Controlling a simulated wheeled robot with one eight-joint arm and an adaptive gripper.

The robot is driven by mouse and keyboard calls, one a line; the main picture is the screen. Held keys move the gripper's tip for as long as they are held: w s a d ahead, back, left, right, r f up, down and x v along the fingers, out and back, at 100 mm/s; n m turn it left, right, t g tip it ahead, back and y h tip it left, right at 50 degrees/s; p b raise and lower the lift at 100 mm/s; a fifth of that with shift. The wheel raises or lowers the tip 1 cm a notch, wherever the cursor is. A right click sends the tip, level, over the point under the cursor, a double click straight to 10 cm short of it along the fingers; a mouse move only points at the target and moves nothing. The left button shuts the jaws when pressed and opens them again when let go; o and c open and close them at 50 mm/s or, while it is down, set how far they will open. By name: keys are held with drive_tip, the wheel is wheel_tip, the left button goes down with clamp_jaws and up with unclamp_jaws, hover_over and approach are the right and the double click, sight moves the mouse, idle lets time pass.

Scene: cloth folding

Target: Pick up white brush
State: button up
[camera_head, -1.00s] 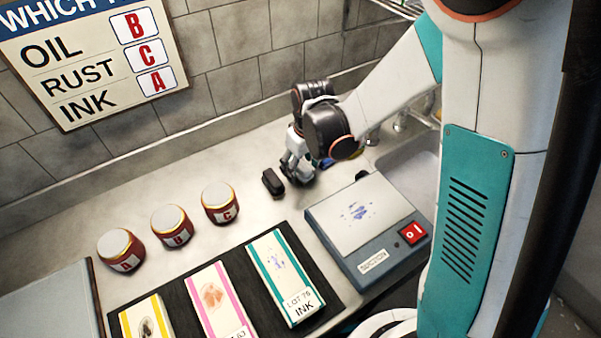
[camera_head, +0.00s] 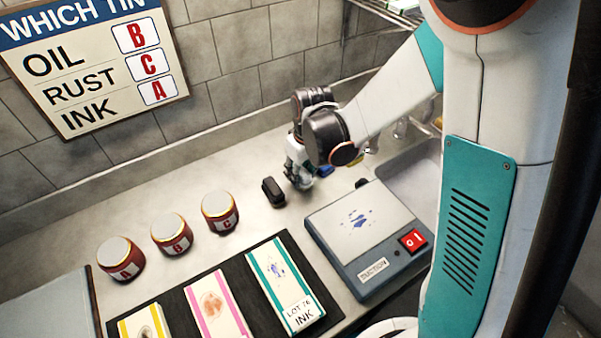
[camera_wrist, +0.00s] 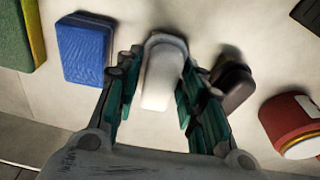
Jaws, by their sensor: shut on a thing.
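The white brush (camera_wrist: 160,80) shows in the wrist view as a pale, rounded block with a grey edge at its far end. It lies between the two green-lined fingers of my gripper (camera_wrist: 158,92), which are shut on it. In the head view my gripper (camera_head: 299,178) is low over the counter, right of a black brush-like block (camera_head: 272,191). The white brush cannot be made out there, as the gripper and wrist hide it. In the wrist view the black block (camera_wrist: 233,84) stands just right of the right finger.
A blue block (camera_wrist: 85,48) and a green-and-yellow block (camera_wrist: 16,38) lie left of my gripper. Lettered red tins (camera_head: 220,212) stand left on the counter.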

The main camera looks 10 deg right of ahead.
wheel_tip(320, 180, up, 19)
drive_tip(key=p, duration=0.5)
drive_tip(key=shift+p, duration=0.35)
drive_tip(key=shift+r, duration=0.1)
drive_tip(key=o, duration=0.5)
drive_tip(key=c, duration=0.4)
